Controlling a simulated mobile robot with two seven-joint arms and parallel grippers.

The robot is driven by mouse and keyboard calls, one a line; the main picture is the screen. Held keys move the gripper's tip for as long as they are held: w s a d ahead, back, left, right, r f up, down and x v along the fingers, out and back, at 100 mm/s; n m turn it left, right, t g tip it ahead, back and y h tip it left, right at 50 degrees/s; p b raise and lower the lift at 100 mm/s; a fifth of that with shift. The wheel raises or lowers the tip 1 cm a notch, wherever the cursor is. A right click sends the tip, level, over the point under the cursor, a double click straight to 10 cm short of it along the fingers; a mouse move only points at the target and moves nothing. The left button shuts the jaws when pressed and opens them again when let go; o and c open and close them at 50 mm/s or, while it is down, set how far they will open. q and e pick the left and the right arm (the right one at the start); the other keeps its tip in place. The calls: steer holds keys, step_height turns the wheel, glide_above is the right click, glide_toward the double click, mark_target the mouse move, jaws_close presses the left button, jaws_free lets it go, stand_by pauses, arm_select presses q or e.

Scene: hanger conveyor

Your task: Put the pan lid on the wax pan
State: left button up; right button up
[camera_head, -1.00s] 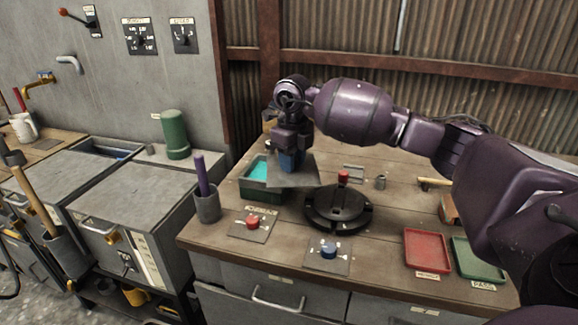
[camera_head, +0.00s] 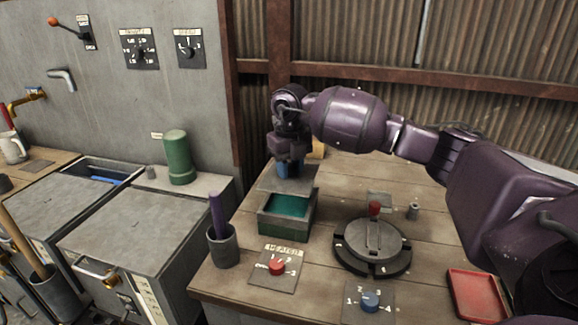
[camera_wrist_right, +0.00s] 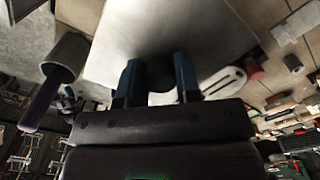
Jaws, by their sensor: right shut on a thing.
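The wax pan (camera_head: 287,222) is a green rectangular pan with teal wax, on the wooden bench. The pan lid (camera_head: 287,180) is a flat grey plate held above the pan's far part; the near part of the wax is uncovered. My right gripper (camera_head: 289,168) is above the lid, shut on its dark knob. In the right wrist view the blue fingers of my gripper (camera_wrist_right: 158,80) sit on both sides of the knob, and the pale lid (camera_wrist_right: 160,30) fills the upper middle. Whether the lid touches the pan's rim I cannot tell. My left gripper is not in view.
A cup with a purple stick (camera_head: 222,244) stands left of the pan. A red-knob panel (camera_head: 277,268) is in front, a black round turntable (camera_head: 372,246) to the right, a blue-knob panel (camera_head: 369,300) and a red tray (camera_head: 477,297) nearer. A green cylinder (camera_head: 178,158) stands at left.

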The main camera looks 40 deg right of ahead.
mark_target(289, 181)
steer(key=shift+f+b, duration=0.3)
steer(key=shift+f, duration=0.55)
steer(key=shift+w+f+b, duration=0.1)
steer(key=shift+f+b, duration=0.45)
steer(key=shift+f, duration=0.7)
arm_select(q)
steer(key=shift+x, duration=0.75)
arm_select(e)
steer(key=shift+f, duration=0.45)
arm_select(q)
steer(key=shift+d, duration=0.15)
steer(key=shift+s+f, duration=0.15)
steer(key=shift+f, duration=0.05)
arm_select(e)
steer(key=shift+f, duration=0.2)
arm_select(q)
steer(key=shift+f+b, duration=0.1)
steer(key=shift+b, duration=0.2)
arm_select(e)
steer(key=shift+f, duration=0.6)
steer(key=o, duration=0.6)
steer(key=shift+o, duration=0.2)
steer(key=o, duration=0.6)
steer(key=shift+c, duration=0.2)
